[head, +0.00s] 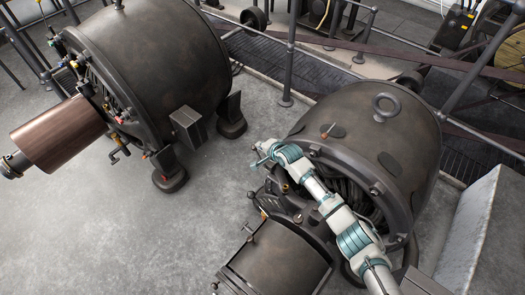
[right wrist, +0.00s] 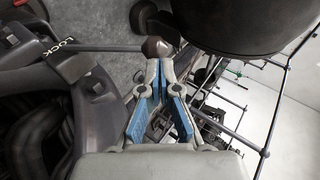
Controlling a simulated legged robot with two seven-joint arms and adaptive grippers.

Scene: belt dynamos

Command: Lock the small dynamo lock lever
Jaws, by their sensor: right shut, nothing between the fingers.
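The small dynamo (head: 385,130) is the dark cylinder at right in the head view. My right arm crosses its open front, and my right gripper (head: 264,155) is at its left edge. In the right wrist view my right gripper (right wrist: 161,62) is shut and empty. A lever with a thin rod and a dark rounded knob (right wrist: 154,45) lies just beyond the fingertips, with the knob very close to them. I cannot tell if they touch. A label reading "LOCK" (right wrist: 62,50) is on the dark housing near the rod's left end. My left gripper is not in view.
A large dynamo (head: 160,55) stands at upper left in the head view. A brown drum (head: 58,133) sticks out from its side. A dark drum (head: 275,262) lies in front of the small dynamo. Railings (head: 290,55) run behind. Grey floor (head: 120,240) is free at lower left.

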